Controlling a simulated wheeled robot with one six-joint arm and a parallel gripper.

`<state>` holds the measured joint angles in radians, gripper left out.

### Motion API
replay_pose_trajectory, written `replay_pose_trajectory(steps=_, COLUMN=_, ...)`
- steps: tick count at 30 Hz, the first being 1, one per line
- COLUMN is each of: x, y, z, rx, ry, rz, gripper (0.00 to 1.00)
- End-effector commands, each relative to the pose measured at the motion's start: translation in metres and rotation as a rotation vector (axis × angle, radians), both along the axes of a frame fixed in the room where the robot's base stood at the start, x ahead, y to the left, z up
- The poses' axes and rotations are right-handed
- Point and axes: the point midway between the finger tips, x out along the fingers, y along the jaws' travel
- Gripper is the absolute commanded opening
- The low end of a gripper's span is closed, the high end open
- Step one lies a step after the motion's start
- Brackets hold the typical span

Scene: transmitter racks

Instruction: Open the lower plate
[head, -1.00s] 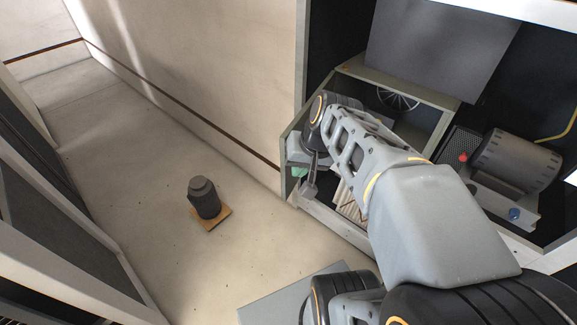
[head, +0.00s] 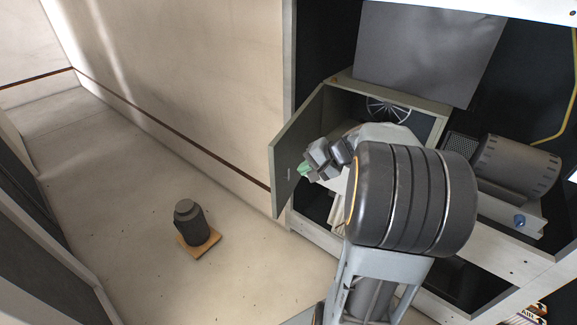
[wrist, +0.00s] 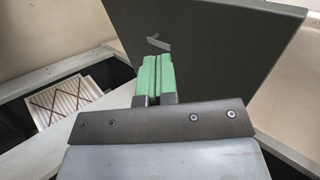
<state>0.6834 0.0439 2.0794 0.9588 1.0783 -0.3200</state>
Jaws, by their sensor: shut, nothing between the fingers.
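The lower plate (head: 288,165) is a grey-green hinged panel at the left side of an open box in the rack. It stands swung out from the box opening, and its inner face shows. My gripper (head: 304,169) has green fingertips and is on the inner side of the plate, close to that face. The wrist view shows the fingers (wrist: 154,76) shut together and empty, pointing at the plate (wrist: 225,55). A small light metal piece (wrist: 157,42) shows on the plate just beyond the fingertips. I cannot tell whether the fingers touch the plate.
A dark cylinder on a wooden base (head: 191,222) stands on the floor to the left. A grey upper panel (head: 430,50) hangs above the box. A motor-like unit (head: 518,167) is at the right. A pleated filter (wrist: 65,100) shows in the wrist view.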

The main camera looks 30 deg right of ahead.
Motion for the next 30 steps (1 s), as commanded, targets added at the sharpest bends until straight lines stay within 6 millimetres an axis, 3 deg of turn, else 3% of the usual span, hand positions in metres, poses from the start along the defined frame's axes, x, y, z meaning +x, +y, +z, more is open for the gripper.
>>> replay_pose_trajectory(steps=3, x=0.011, y=0.011, z=-0.014, rx=0.002, ry=0.004, rz=0.003, gripper=0.0)
replay_pose_trajectory(steps=12, x=0.035, y=0.03, z=-0.011, rx=-0.001, ry=0.001, rz=0.001, gripper=0.0)
replay_pose_trajectory(steps=30, x=0.044, y=0.034, z=-0.013, rx=-0.003, ry=0.001, rz=-0.023, gripper=0.0)
